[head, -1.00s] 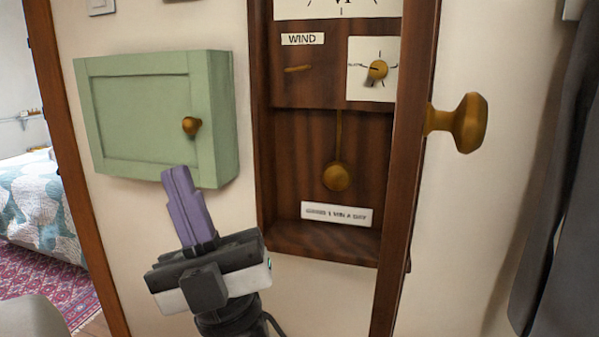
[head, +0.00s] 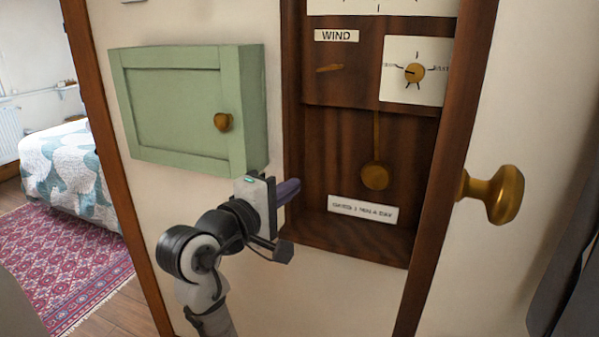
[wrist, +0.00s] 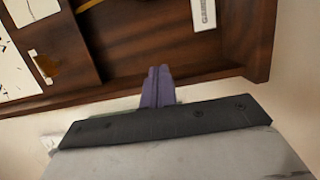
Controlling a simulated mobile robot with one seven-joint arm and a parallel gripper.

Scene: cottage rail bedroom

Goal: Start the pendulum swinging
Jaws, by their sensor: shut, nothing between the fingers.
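The pendulum (head: 375,176) is a brass disc on a thin rod, hanging upright inside the dark wooden clock case (head: 345,243). The case front is open. My gripper (head: 292,190) has purple fingers, shut and empty, at the case's left edge, left of and slightly below the pendulum disc. The fingers are apart from the pendulum. In the wrist view the gripper (wrist: 160,72) points at the wooden case (wrist: 190,45); part of the thin brass rod (wrist: 88,5) shows at the top edge, and the disc is out of view.
A green wall cabinet (head: 180,105) with a brass knob is left of the clock. A white label (head: 362,209) sits below the pendulum.

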